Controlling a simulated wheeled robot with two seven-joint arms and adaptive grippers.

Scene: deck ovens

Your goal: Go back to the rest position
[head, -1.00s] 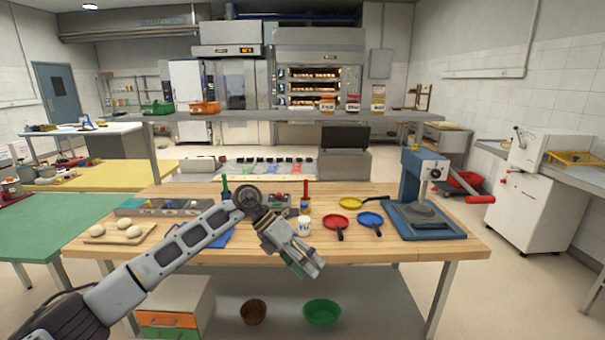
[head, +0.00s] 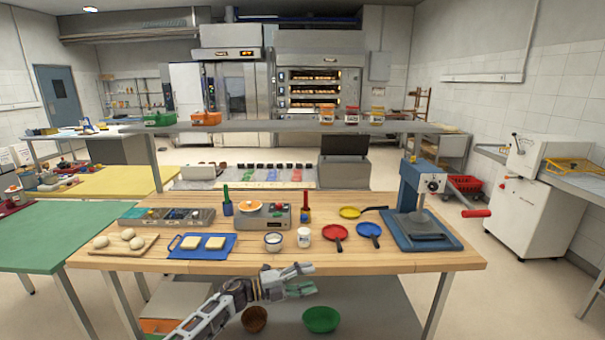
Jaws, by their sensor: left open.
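My left gripper (head: 299,282) is low in the head view, in front of the wooden worktable's (head: 385,262) front edge. It points to the right, is open, and holds nothing that I can see. My left arm comes in from the bottom of the view. My right gripper is not in view.
On the table are dough balls on a board (head: 150,244), a blue board (head: 226,250) with pale squares, a scale (head: 272,220), a white jar (head: 304,237), red (head: 335,232) and blue (head: 369,230) pans, and a press (head: 420,236). Bowls (head: 321,319) sit on the lower shelf.

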